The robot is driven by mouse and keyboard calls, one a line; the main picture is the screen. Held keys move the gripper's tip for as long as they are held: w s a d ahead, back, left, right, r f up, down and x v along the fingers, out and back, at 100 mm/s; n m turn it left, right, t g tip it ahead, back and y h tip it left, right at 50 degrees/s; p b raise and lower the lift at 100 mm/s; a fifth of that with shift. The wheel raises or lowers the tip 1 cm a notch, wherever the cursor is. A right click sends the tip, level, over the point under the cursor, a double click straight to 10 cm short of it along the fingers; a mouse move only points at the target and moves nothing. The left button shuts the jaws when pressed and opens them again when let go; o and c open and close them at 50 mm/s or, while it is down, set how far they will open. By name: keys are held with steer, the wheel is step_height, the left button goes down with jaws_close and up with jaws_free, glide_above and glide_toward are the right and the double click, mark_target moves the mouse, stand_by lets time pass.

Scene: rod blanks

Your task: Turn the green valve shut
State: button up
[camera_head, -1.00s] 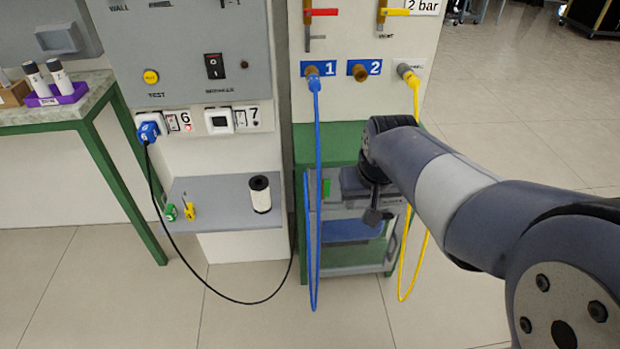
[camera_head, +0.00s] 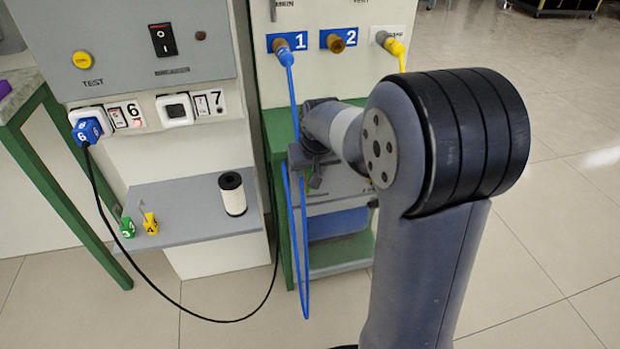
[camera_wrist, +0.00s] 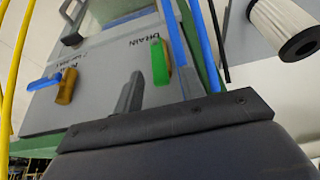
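The green valve handle (camera_wrist: 160,62) shows in the wrist view, beside the word DRAIN on a grey panel. It stands roughly upright in that picture. My gripper (camera_wrist: 158,84) is just below it in the wrist view, with a grey finger to either side and a gap between them. The gripper looks open and empty, and I see no contact with the handle. In the head view my gripper (camera_head: 312,172) is in front of the green stand, below the blue hose port.
A blue hose (camera_head: 303,240) hangs close to my gripper. A yellow hose (camera_wrist: 14,60) runs at the left. A white roll (camera_head: 232,194) stands on the grey shelf (camera_head: 190,205).

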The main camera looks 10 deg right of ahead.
steer(key=shift+x, duration=1.35)
steer(key=shift+c, duration=0.4)
jaws_close()
